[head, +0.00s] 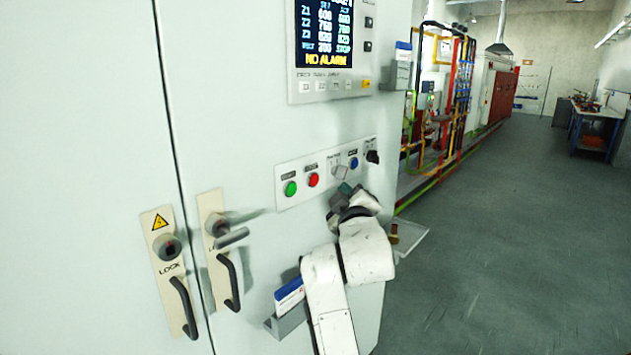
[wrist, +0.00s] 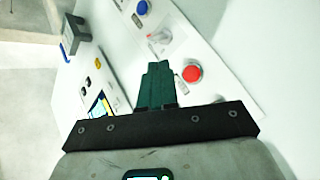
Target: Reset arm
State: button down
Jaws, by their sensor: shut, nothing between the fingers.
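My gripper (head: 343,190) is in front of the white cabinet, just below the button strip (head: 326,170). In the wrist view its dark green fingers (wrist: 157,84) are together, with nothing between them. The strip carries a green button (head: 291,188), a red button (head: 313,180), a grey selector (head: 340,172), a blue button (head: 353,163) and a black knob (head: 373,157). In the wrist view the red button (wrist: 192,73) is right of the fingertips and the grey selector (wrist: 160,38) is beyond them. I cannot tell whether the fingers touch the panel.
A display panel (head: 332,88) reading "NO ALARM" is above the strip. Door handles (head: 230,283) stick out at the left. A holder with papers (head: 289,297) is beside my arm. Open floor (head: 500,240) lies to the right, with a workbench (head: 593,130) far back.

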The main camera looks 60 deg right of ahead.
dwell(0.4)
jog(key=a+f+g+y, duration=0.1)
jog(key=a+f+y, duration=0.2)
jog(key=a+f, duration=0.45)
jog(key=a+f+n+y, duration=0.1)
jog(key=a+f+y, duration=0.3)
jog(key=f, duration=0.6)
jog(key=a+f+g+y, duration=0.1)
jog(key=a+f+y, duration=0.2)
jog(key=a+f, duration=0.35)
jog(key=s+a+f+g+y, duration=0.6)
jog(key=s+a+f, duration=0.9)
jog(key=a+f, duration=0.1)
jog(key=shift+s+f+g, duration=0.25)
jog(key=shift+s+g, duration=0.05)
jog(key=shift+s, duration=0.05)
jog(key=shift+n, duration=0.3)
